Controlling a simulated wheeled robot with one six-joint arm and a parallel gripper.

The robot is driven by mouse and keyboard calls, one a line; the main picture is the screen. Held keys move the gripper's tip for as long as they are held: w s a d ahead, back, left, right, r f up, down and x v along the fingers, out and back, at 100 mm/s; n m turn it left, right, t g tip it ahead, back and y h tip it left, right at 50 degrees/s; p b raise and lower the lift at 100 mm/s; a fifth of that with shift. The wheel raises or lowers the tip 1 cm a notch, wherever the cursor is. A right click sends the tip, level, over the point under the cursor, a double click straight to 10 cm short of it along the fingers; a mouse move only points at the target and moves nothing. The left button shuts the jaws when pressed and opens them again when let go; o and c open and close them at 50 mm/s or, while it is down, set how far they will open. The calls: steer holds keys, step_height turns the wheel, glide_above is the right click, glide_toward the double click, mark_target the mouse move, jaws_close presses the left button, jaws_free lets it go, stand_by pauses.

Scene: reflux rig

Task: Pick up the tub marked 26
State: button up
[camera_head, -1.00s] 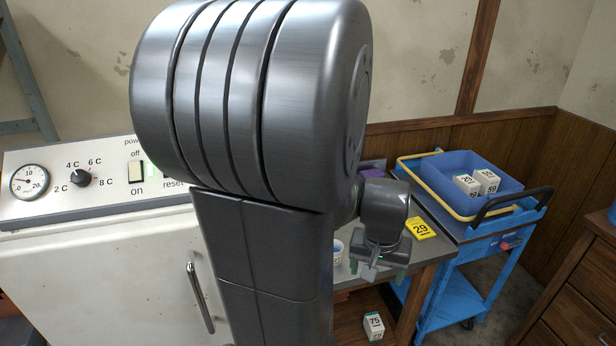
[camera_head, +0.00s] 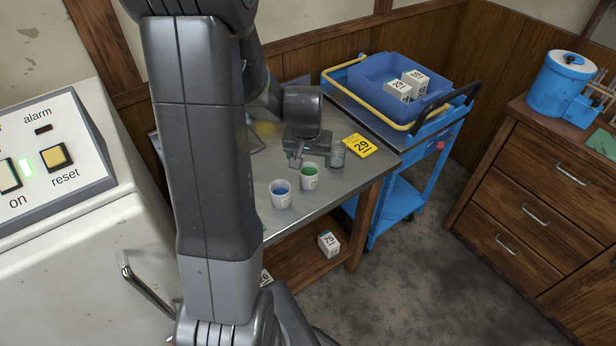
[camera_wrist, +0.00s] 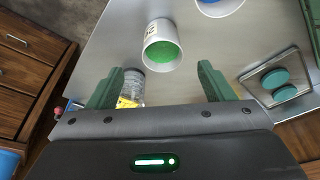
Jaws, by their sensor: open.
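In the head view, two small white tubs stand on the metal table (camera_head: 335,190): one with green contents (camera_head: 309,178) and one with blue contents (camera_head: 281,196). The wrist view shows the green one (camera_wrist: 158,33) just beyond the gap between my fingers, with a dark marking on its side too small to read surely. The blue one (camera_wrist: 220,4) is cut off at the top edge. I cannot make out a 26 on either tub. My gripper (camera_wrist: 160,75) is open and empty, above the table behind the green tub in the head view (camera_head: 296,161).
A clear jar (camera_head: 337,157) stands right of the green tub, and a yellow tag 29 (camera_head: 359,146) lies behind it. A blue trolley (camera_head: 385,180) adjoins the table. My arm hides the table's left part.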

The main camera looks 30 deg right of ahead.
mark_target(309, 169)
steer(key=shift+w+p+x, duration=0.1)
steer(key=shift+p+x, duration=0.2)
steer(key=shift+x, duration=1.45)
steer(key=shift+w+p+x, duration=0.15)
steer(key=shift+p+x, duration=0.1)
steer(key=shift+x, duration=1.5)
steer(key=c, duration=1.1)
steer(key=shift+r, duration=0.1)
